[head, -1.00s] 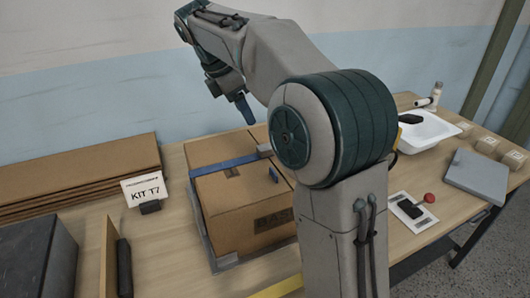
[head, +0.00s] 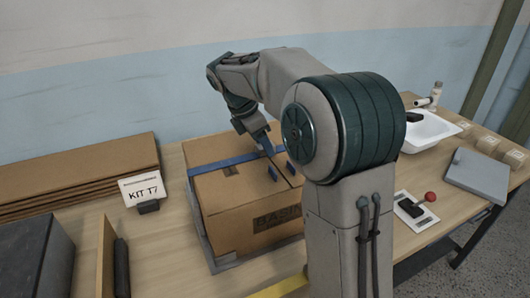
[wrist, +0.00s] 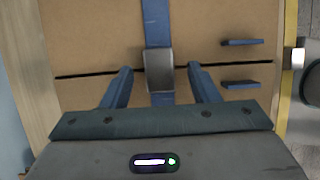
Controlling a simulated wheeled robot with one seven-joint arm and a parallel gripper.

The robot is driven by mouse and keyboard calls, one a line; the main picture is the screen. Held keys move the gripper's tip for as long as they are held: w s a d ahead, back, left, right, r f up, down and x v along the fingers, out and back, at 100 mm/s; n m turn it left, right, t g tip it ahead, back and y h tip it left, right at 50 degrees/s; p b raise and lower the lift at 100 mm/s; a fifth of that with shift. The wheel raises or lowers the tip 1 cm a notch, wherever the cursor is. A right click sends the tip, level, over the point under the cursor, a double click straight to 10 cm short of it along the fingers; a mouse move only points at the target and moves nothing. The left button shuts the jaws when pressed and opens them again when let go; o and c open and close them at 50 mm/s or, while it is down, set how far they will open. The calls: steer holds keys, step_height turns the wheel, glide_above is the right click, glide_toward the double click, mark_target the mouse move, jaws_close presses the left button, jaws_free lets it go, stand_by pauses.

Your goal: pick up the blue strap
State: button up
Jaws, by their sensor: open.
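The blue strap (head: 212,164) runs across the top of a closed cardboard box (head: 240,200) marked "BASIN". In the wrist view the strap (wrist: 157,22) passes under a grey buckle (wrist: 158,70). My gripper (head: 267,148) is low over the back of the box top, partly hidden by my own arm in the head view. In the wrist view my gripper (wrist: 159,70) is open, with one blue finger on each side of the buckle and visible gaps to both. Nothing is held. Whether the fingertips touch the box cannot be told.
Two small blue upright pieces (head: 273,174) stand on the box top beside the strap. A white basin (head: 430,130) and a grey slab (head: 474,177) are right.

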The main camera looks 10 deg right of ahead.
steer(key=shift+d+f, duration=0.2)
steer(key=shift+f, duration=0.35)
steer(key=c, duration=1.1)
steer(key=shift+r, duration=0.15)
